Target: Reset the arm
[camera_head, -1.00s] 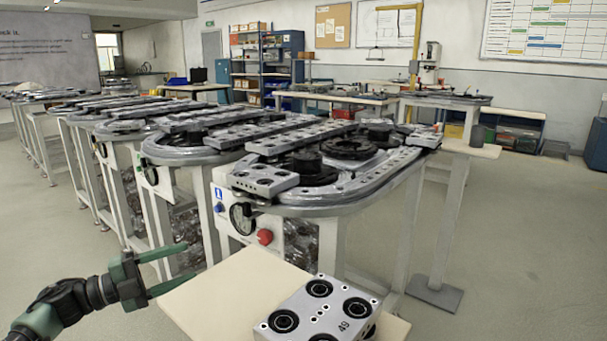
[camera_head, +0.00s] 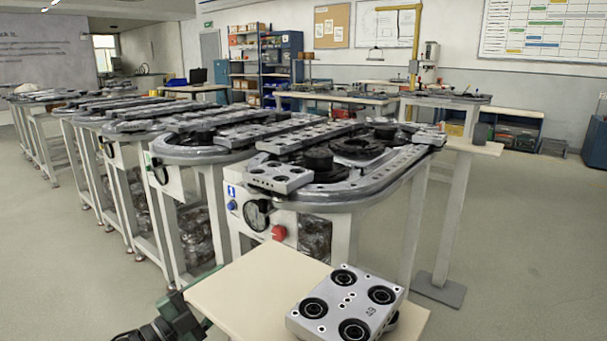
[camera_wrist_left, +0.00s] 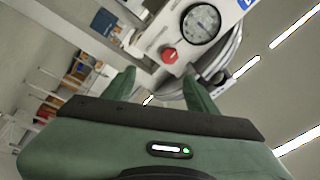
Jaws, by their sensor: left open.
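My left arm shows at the bottom left of the head view, with the green body of my left gripper (camera_head: 182,318) low beside the left edge of the small beige table (camera_head: 238,290). In the left wrist view my left gripper (camera_wrist_left: 160,88) has two green fingers spread apart with nothing between them. Beyond the fingers are a red button (camera_wrist_left: 169,56) and a round gauge (camera_wrist_left: 201,22) on a track station's front panel. My right gripper is not in view.
A grey block with black rings (camera_head: 347,305), marked 49, lies on the beige table. Behind it stands a ring track station (camera_head: 335,200) with a carrier block (camera_head: 279,177) on its near end. More stations run in a row to the left. Open floor lies at far left and right.

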